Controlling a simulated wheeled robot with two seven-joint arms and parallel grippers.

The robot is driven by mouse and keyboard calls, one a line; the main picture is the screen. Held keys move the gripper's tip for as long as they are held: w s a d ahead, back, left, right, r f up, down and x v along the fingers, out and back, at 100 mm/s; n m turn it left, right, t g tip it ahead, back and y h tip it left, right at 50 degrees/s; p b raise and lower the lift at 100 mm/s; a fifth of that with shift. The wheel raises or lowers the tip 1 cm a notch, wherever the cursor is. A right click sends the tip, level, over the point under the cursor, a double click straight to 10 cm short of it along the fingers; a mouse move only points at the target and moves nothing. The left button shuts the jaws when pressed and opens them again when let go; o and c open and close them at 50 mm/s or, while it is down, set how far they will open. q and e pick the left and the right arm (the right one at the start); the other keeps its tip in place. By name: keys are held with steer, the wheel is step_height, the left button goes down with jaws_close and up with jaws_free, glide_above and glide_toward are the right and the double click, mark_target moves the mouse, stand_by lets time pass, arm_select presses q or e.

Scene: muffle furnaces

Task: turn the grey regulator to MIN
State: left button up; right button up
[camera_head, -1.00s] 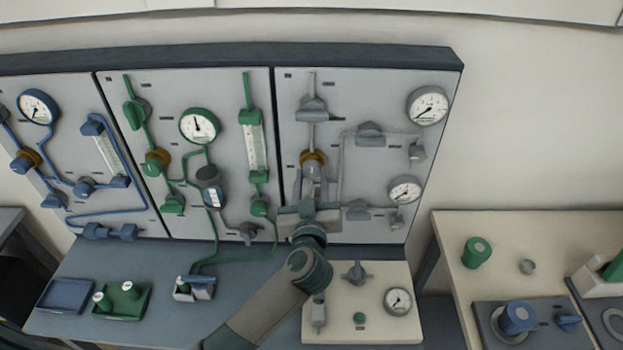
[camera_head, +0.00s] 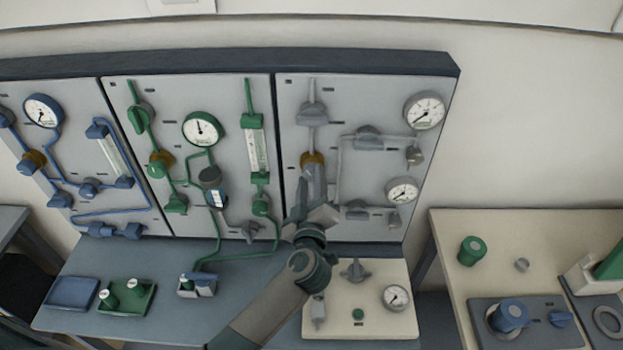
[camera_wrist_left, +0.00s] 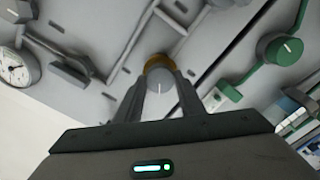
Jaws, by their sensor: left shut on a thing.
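The grey regulator is on the right-hand grey panel; its brass collar (camera_head: 312,158) shows just above my left gripper (camera_head: 313,174), which hides most of the knob in the head view. In the left wrist view, the round grey knob (camera_wrist_left: 161,84) sits between the two fingers of my left gripper (camera_wrist_left: 160,97). The fingers are shut on it from both sides. A pale pointer line shows on the knob's face; the MIN mark cannot be read. My right gripper is not in view.
Grey valves (camera_head: 312,113) and gauges (camera_head: 424,110) surround the regulator on the panel. A cream board (camera_head: 370,325) with a knob and gauge lies on the bench below. The wall at upper right is bare.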

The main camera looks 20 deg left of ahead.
arm_select(q)
steer(key=n, duration=1.1)
steer(key=shift+f, duration=0.1)
steer(key=shift+n, duration=0.3)
steer(key=o, duration=1)
steer(key=shift+o, duration=0.2)
